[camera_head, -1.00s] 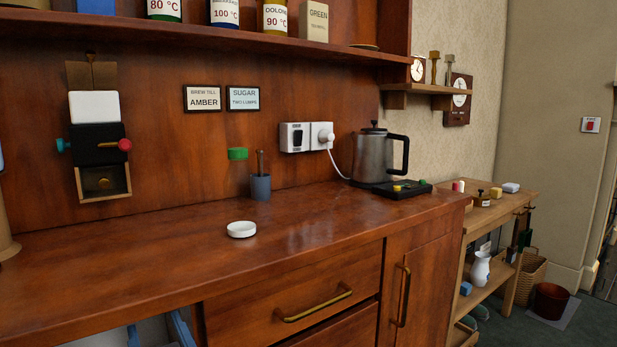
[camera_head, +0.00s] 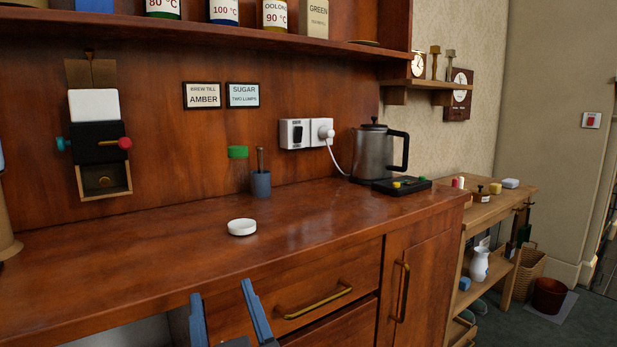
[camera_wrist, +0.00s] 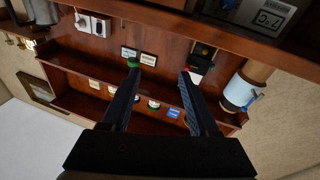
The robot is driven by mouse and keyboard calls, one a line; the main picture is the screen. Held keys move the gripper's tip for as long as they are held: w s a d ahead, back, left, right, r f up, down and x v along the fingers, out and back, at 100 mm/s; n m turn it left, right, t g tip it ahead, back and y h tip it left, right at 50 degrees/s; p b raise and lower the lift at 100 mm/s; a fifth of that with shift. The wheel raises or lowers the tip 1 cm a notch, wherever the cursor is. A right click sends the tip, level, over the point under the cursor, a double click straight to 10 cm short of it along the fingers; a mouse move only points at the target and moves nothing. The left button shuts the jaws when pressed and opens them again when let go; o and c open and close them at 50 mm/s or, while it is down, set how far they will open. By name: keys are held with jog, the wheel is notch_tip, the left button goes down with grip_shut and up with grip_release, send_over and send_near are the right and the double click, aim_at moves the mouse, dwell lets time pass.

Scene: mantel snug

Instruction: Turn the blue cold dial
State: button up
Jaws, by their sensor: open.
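A wall-mounted unit (camera_head: 97,133) with a black body and an open wooden box below hangs at the left. A small teal-blue dial (camera_head: 63,144) sticks out of its left side and a red dial (camera_head: 125,143) out of its right side. My gripper (camera_head: 222,292) is open and empty, low in front of the counter's front edge, right of the unit and well apart from it. In the wrist view my gripper's fingers (camera_wrist: 158,70) are spread, with the unit (camera_wrist: 201,65) beyond the right finger.
The wooden counter (camera_head: 130,260) holds a white dish (camera_head: 242,227), a blue-grey pot (camera_head: 261,184) and a kettle (camera_head: 372,152). A shelf (camera_head: 220,30) runs above. A tan and pale cylinder (camera_head: 6,225) stands at the left edge. The counter's left part is clear.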

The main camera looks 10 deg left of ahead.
jog(key=s+d+r+m+t+h, duration=0.1)
jog(key=d+r+t+h, duration=0.1)
jog(key=d+r, duration=0.3)
jog(key=d+r+m+t+h+p, duration=0.1)
jog(key=d+r+t, duration=0.4)
jog(key=r, duration=0.6)
jog(key=shift+s+d+m+h, duration=0.15)
jog(key=shift+s+m+h, duration=0.2)
jog(key=shift+m+h, duration=0.3)
jog(key=s+d+r+m+t+h+p, duration=0.2)
jog(key=s+d+r+m+t+h, duration=0.15)
jog(key=r, duration=0.35)
jog(key=s+d+r+m+t+h+p, duration=0.1)
jog(key=s+d+r+m+t+h, duration=0.1)
jog(key=s+d+r+h, duration=0.25)
notch_tip(320, 180, up, 37)
jog(key=w+p, duration=0.1)
jog(key=p, duration=3.5)
jog(key=shift+w+g, duration=0.3)
jog(key=shift+g, duration=0.05)
